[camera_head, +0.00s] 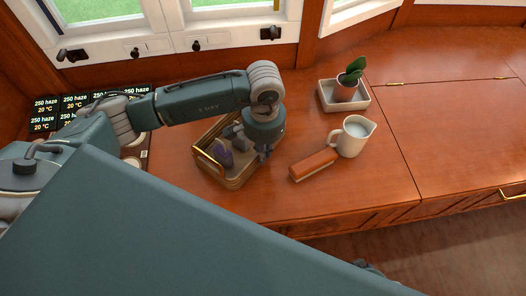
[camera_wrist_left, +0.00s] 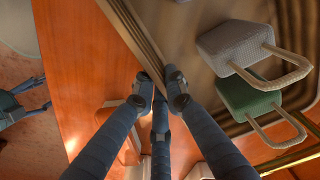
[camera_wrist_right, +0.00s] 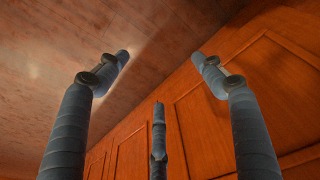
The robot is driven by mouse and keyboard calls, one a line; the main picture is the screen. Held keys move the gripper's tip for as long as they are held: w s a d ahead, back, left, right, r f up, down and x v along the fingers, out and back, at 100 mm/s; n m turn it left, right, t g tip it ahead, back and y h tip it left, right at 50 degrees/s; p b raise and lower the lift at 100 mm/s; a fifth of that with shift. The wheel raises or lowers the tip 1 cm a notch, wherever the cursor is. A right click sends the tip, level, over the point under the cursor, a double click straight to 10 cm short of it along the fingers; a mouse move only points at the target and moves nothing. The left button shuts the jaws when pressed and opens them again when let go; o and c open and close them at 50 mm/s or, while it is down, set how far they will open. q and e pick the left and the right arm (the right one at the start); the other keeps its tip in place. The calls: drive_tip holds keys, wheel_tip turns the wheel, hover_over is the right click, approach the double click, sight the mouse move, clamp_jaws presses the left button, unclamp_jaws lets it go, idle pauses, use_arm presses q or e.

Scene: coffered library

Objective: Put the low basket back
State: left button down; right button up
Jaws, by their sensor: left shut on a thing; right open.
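The low basket (camera_head: 236,183), a shallow wooden tray with a gold-coloured handle at its left end, sits on the wooden counter in the middle of the head view. My left gripper (camera_head: 264,153) is over its right side. In the left wrist view, the left gripper (camera_wrist_left: 163,88) is shut on the basket's wall (camera_wrist_left: 137,32), with the rim between the fingertips. Inside lie a grey item (camera_wrist_left: 232,45) and a green item (camera_wrist_left: 243,97) with looped handles; a purple item (camera_head: 225,157) shows in the head view. My right gripper (camera_wrist_right: 162,68) is open and empty beside the cabinet fronts.
An orange-brown block (camera_head: 313,164) and a cream jug (camera_head: 352,137) stand just right of the basket. A potted plant (camera_head: 348,86) sits in a square tray behind them. Dark display panels (camera_head: 75,103) lie at the left. The counter's right side (camera_head: 440,120) is clear.

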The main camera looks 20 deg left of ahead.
use_arm(q)
drive_tip(key=c, duration=1.8)
unclamp_jaws()
drive_tip(key=shift+r, duration=0.1)
